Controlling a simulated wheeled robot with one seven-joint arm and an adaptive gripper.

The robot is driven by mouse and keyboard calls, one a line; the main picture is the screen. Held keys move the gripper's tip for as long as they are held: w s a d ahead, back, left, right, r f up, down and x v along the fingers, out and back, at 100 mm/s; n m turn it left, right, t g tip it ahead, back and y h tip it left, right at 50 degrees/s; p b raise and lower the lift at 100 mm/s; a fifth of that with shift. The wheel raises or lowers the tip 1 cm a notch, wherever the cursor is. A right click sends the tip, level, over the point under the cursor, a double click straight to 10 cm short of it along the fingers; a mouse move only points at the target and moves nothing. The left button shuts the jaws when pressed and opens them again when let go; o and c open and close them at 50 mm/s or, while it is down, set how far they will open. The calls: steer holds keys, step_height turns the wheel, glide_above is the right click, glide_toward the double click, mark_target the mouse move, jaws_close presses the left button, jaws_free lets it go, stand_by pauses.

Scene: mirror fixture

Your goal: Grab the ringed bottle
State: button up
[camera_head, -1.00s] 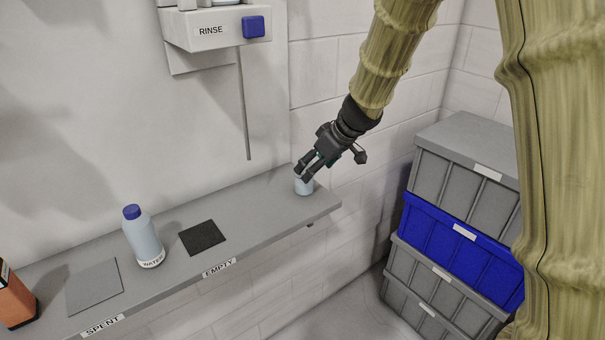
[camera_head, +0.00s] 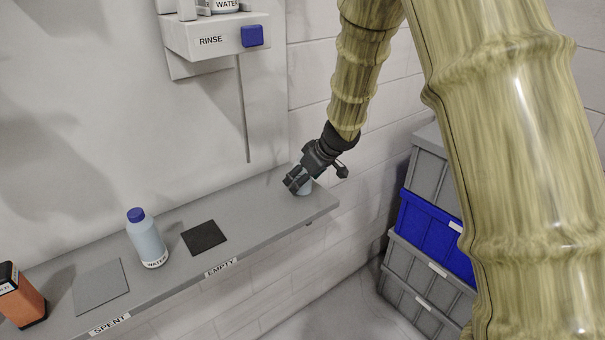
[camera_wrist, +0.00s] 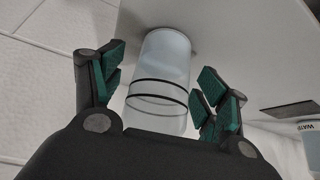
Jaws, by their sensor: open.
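The ringed bottle is a pale, partly see-through cylinder with two thin dark rings around it. In the wrist view the bottle (camera_wrist: 166,62) stands between my open fingers, with a gap visible on the right side. In the head view the bottle (camera_head: 305,187) is at the right end of the grey shelf, mostly hidden behind my gripper (camera_head: 297,182). In the wrist view my gripper (camera_wrist: 160,78) has its green-padded fingers spread to either side of the bottle. The bottle's near end is partly hidden by the gripper body.
A blue-capped WATER bottle (camera_head: 147,241) stands on the shelf (camera_head: 258,207) beside a dark square (camera_head: 204,238) near the EMPTY label. A grey square (camera_head: 101,287) and orange container (camera_head: 22,301) are further left. The RINSE unit (camera_head: 213,40) hangs above. Stacked crates (camera_head: 430,232) stand right.

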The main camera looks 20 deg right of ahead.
steer(key=shift+a+f, duration=0.1)
steer(key=shift+f, duration=0.1)
steer(key=c, duration=1.2)
steer(key=shift+o, duration=0.2)
steer(key=shift+w+r, duration=0.1)
steer(key=shift+r, duration=0.1)
